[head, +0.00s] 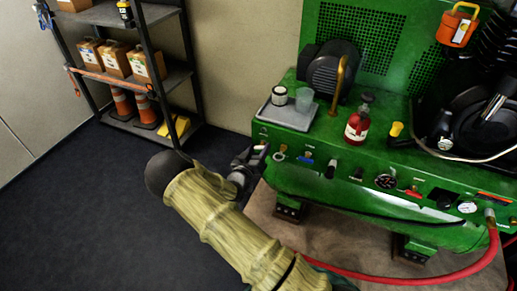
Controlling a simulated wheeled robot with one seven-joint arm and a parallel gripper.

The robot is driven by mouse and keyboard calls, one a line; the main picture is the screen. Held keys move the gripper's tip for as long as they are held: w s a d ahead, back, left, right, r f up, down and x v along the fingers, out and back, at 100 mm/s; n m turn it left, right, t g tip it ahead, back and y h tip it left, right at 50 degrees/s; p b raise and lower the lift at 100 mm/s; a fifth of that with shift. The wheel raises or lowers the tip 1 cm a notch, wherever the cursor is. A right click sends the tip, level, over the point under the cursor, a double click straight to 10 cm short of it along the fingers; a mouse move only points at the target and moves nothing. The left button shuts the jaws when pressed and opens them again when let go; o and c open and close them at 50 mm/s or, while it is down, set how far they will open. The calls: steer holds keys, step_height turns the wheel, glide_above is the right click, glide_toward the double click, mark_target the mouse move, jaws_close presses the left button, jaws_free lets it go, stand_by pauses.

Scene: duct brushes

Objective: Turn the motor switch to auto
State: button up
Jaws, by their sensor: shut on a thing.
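A green machine (300,175) stands at the right, with a row of controls along its front panel. The labels are too small to read, so I cannot confirm which control is the motor switch. My gripper (258,156) is at the left end of this panel, with its jaws shut on a switch there. The gripper and fingers mostly hide that switch, and its setting cannot be read. To its right are a round yellowish control (279,155), a blue-handled control (305,157) and a black knob (331,169).
A grey tray (270,116) with small cups, a red bottle (357,124) and a motor (333,72) sit on the machine. A red hose (440,276) curves below the panel. A shelf (178,75) with boxes and cones stands at the back left. The dark floor at left is clear.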

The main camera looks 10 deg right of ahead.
steer(key=n, duration=0.3)
steer(key=shift+n+p, duration=0.35)
steer(key=shift+n, duration=0.05)
steer(key=n, duration=0.3)
steer(key=shift+a+f+n, duration=0.1)
steer(key=shift+n, duration=0.2)
steer(key=n, duration=0.6)
steer(key=shift+f+p, duration=0.15)
steer(key=shift+p, duration=0.25)
steer(key=o, duration=1)
